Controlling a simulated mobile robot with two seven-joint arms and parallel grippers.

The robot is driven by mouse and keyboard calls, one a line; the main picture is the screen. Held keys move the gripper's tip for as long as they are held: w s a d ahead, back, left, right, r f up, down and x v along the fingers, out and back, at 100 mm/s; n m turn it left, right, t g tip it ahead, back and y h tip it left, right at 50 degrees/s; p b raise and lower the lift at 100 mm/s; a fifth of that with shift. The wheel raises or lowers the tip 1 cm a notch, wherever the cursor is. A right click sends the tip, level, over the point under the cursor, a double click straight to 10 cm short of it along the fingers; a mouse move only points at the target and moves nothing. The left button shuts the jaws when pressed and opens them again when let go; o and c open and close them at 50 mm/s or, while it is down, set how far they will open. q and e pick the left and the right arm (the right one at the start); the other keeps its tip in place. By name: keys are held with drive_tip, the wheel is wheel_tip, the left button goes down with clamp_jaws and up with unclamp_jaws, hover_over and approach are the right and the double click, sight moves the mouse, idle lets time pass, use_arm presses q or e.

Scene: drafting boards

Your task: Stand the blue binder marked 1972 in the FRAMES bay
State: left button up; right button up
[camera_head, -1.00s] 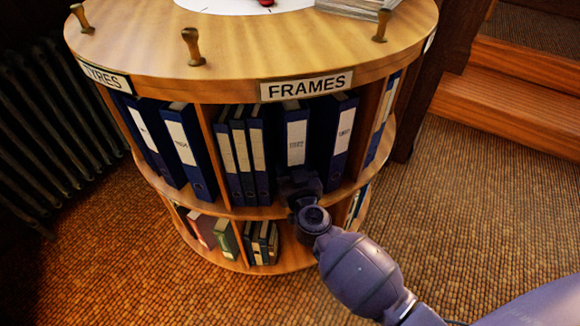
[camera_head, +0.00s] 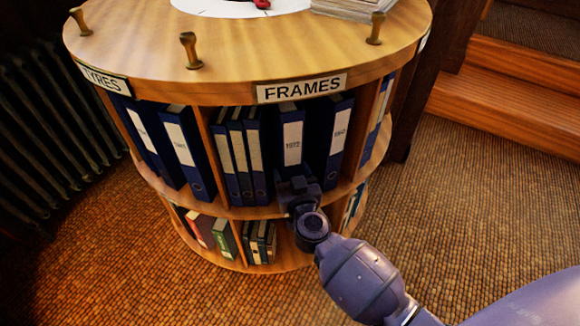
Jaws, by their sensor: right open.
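The blue binder marked 1972 (camera_head: 291,140) stands upright on the upper shelf, in the bay under the FRAMES label (camera_head: 302,88). Its white spine label faces out. Slim blue binders (camera_head: 239,150) stand to its left and a wide blue binder (camera_head: 338,135) to its right. My right gripper (camera_head: 294,183) is open in front of the lower spine of the 1972 binder and hides its bottom. I cannot tell whether the fingers touch it. My left gripper is not in view.
The round wooden stand (camera_head: 245,60) has brass-coloured pegs on its top edge. The TYRES bay (camera_head: 106,78) at left holds blue binders. More binders fill the lower shelf (camera_head: 255,242). A radiator (camera_head: 50,130) is at left, wooden steps (camera_head: 510,95) at right; carpet is clear.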

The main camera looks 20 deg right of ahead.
use_arm(q)
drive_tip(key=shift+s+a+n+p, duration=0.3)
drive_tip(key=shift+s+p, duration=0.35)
drive_tip(key=shift+p, duration=0.35)
use_arm(e)
drive_tip(key=s+a, duration=0.1)
drive_tip(key=s, duration=0.9)
drive_tip(key=shift+a, duration=0.2)
drive_tip(key=shift+r, duration=0.1)
